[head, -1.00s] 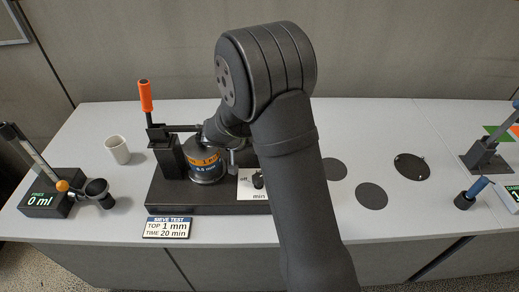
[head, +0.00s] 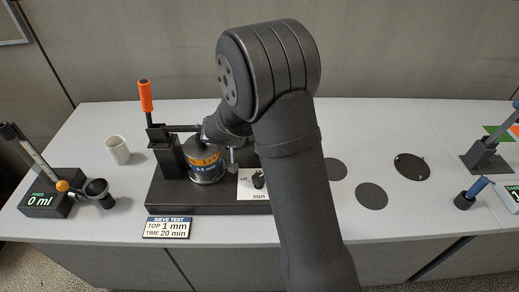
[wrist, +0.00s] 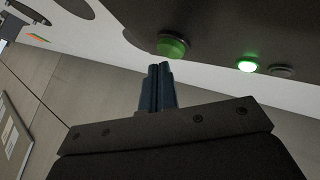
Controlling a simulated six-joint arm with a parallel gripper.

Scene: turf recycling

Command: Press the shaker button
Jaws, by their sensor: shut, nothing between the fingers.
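The shaker's black base (head: 170,201) stands on the bench with a sieve stack (head: 206,170) clamped on it. A white dial panel (head: 247,190) sits beside the stack. My arm hides the base's right part in the head view. In the wrist view, a round green button (wrist: 173,46) sticks out of a dark surface, with a glowing green lamp (wrist: 246,66) and a small dark round part (wrist: 281,71) to its right. My gripper (wrist: 159,74) is shut and empty. Its tips appear just below the green button in the picture; I cannot tell whether they touch it.
An orange-handled clamp (head: 146,98) rises at the shaker's left. A white cup (head: 118,150) and a fines scale (head: 48,202) reading 0 ml stand further left. A sieve test sign (head: 167,228) is in front.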

